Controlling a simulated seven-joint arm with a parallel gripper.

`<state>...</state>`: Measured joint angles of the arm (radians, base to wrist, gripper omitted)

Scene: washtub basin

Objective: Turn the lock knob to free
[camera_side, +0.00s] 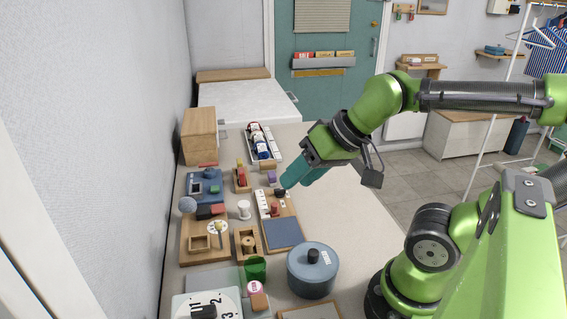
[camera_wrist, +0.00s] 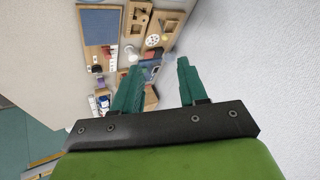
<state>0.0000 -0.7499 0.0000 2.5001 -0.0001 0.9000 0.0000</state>
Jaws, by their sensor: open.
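A small black knob (camera_side: 281,192) sits on a wooden board (camera_side: 291,207), beside a white strip (camera_side: 263,203) and a small red part (camera_side: 274,210). It looks like the lock knob, but its marking is too small to read. In the wrist view the same board (camera_wrist: 88,52) is at upper left, with the dark knob (camera_wrist: 97,68) near its lower end. My gripper (camera_side: 286,186) has teal fingers and appears close to the knob in the side view, partly overlapping it. In the wrist view my gripper (camera_wrist: 159,67) has its fingers apart, with no object held; the knob lies left of both fingers.
A blue panel (camera_side: 205,187), a wooden block with a round hole (camera_side: 248,243) and a white spool (camera_side: 244,210) stand left of the board. A grey-blue lidded pot (camera_side: 312,270) is in front. A bottle tray (camera_side: 263,143) is behind. The table's right side is clear.

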